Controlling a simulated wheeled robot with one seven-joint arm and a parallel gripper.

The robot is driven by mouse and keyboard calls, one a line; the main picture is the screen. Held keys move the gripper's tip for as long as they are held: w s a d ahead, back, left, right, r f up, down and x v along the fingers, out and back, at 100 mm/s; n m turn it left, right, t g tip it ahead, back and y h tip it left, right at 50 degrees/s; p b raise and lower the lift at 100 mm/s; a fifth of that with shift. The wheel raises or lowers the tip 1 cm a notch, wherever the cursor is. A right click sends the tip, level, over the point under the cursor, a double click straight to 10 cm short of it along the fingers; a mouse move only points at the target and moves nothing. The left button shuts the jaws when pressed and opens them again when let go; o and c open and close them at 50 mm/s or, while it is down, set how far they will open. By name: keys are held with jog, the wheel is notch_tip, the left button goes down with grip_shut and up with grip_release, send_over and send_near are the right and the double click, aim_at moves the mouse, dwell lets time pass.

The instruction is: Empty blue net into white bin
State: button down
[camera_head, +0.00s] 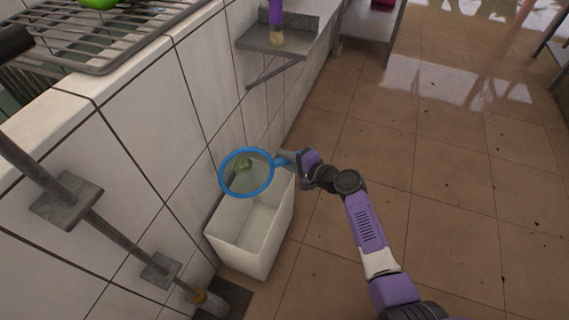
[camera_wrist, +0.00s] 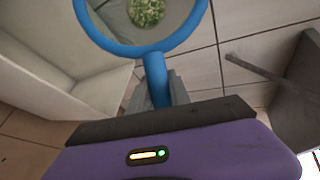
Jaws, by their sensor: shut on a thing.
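My gripper (camera_head: 291,158) is shut on the handle of the blue net (camera_head: 222,175) and holds it above the back part of the white bin (camera_head: 247,262). The net's round blue hoop also shows in the wrist view (camera_wrist: 142,51), with its handle running between my jaws (camera_wrist: 160,88). A green clump (camera_head: 244,164) shows inside the hoop; in the wrist view it looks speckled green (camera_wrist: 146,11). The bin is an open box on the floor against the tiled wall. The part of the bin floor that shows is bare.
A grey wall shelf (camera_head: 262,47) with a purple-handled brush (camera_head: 276,22) stands beyond the bin. A metal rack (camera_head: 105,35) tops the tiled ledge at upper left. A pipe with brackets (camera_head: 110,228) runs along the wall. The tiled floor at right is open.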

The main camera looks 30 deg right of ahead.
jog(key=shift+n+t+y+b, duration=0.4)
jog(key=shift+t+b, duration=0.9)
jog(key=shift+b, duration=3.95)
jog(key=shift+n+t+y+b, duration=0.1)
jog(key=shift+n+t+b, duration=0.85)
jog(key=shift+b, duration=4.3)
jog(key=shift+r+m+t, duration=0.25)
jog(key=shift+m+t, duration=0.1)
jog(key=shift+r+n+t+y, duration=0.15)
jog(key=shift+n+t+y, duration=0.55)
jog(key=shift+t, duration=0.6)
